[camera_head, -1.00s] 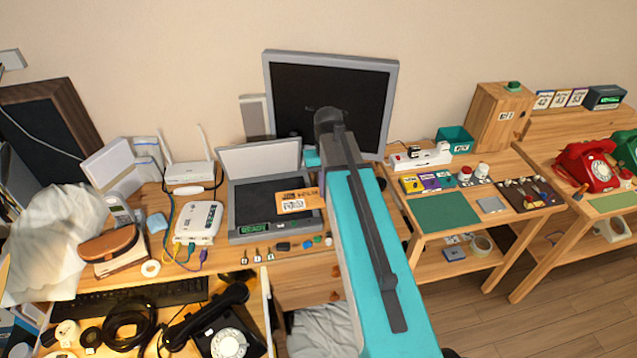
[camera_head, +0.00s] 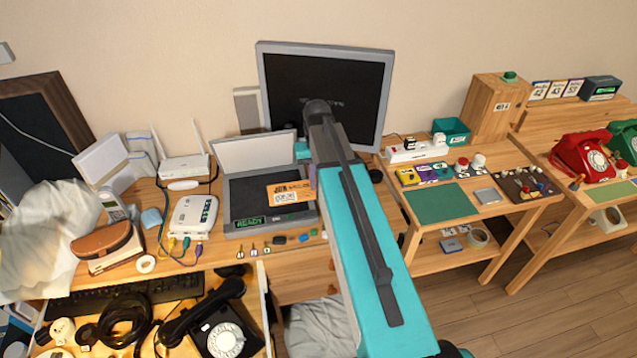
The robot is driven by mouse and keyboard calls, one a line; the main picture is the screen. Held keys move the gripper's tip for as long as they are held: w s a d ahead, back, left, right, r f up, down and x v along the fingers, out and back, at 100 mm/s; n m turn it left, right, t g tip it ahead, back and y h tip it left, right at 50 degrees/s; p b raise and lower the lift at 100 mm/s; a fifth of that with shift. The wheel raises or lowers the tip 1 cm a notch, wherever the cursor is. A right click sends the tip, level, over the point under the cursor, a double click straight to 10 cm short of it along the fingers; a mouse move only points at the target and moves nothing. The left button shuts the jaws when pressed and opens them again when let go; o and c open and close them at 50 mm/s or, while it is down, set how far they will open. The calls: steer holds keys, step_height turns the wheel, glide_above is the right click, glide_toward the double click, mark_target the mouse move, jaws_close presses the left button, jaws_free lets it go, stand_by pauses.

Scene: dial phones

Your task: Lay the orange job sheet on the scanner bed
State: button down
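The orange job sheet (camera_head: 289,192), with dark print and a pale label, is over the right part of the dark scanner bed (camera_head: 243,190). I cannot tell whether it rests flat on the bed or is slightly above it. The grey scanner's lid (camera_head: 252,152) stands open behind the bed, and its front display reads READY. My gripper (camera_head: 308,172) is at the sheet's upper right, mostly hidden behind my teal arm. A teal part of it and a small purple patch show there. I cannot see whether its fingers are apart or grip the sheet.
A monitor (camera_head: 327,97) stands close behind the scanner. A white router box (camera_head: 194,216) is at its left, and small plugs and coloured pieces (camera_head: 279,240) line its front. A black dial phone (camera_head: 223,335) is below. A second table (camera_head: 455,226) stands to the right.

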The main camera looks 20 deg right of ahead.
steer(key=shift+w+a+f+b, duration=0.1)
steer(key=shift+w+f+b, duration=0.45)
steer(key=shift+w+f, duration=0.4)
steer(key=shift+w+a+f+b, duration=0.1)
steer(key=shift+w+f+b, duration=0.5)
steer(key=shift+w, duration=0.45)
steer(key=shift+f+b, duration=0.45)
steer(key=shift+f, duration=1)
steer(key=c, duration=1.7)
jaws_free()
steer(key=shift+o, duration=0.2)
steer(key=shift+d, duration=0.1)
